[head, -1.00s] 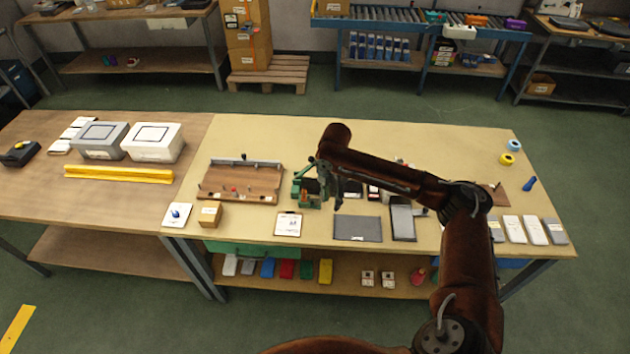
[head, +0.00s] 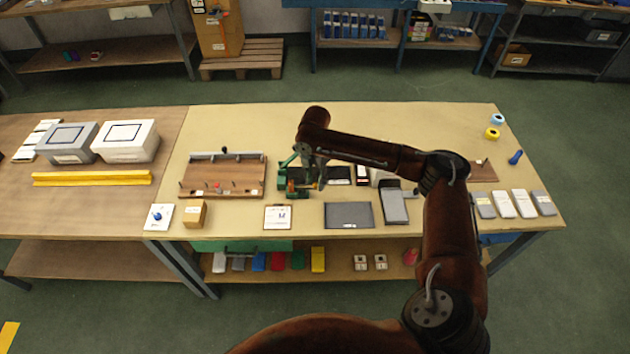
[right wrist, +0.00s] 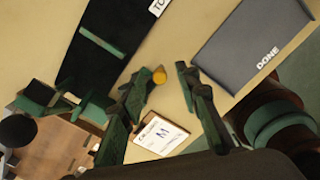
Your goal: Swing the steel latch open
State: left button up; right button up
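A wooden board fixture (head: 222,178) lies on the yellow table, with a steel bar (head: 225,156) and a dark knob along its back edge. I cannot tell for sure which part is the latch. A green device (head: 293,180) stands just right of the board. My right gripper (head: 318,180) is over the table beside the green device, partly hidden by its arm. In the right wrist view its fingers (right wrist: 160,75) are apart with nothing held between them. A corner of the wooden board (right wrist: 60,150) shows there at lower left, with a dark round knob (right wrist: 17,130). My left gripper is not in view.
A clipboard (head: 277,217), a grey mat (head: 348,215) and a grey tray-like item (head: 394,206) lie along the front. A cardboard box (head: 193,213) stands front left. Grey and white bins (head: 125,141) and a yellow bar (head: 92,178) are further left.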

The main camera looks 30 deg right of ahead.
grip_shut()
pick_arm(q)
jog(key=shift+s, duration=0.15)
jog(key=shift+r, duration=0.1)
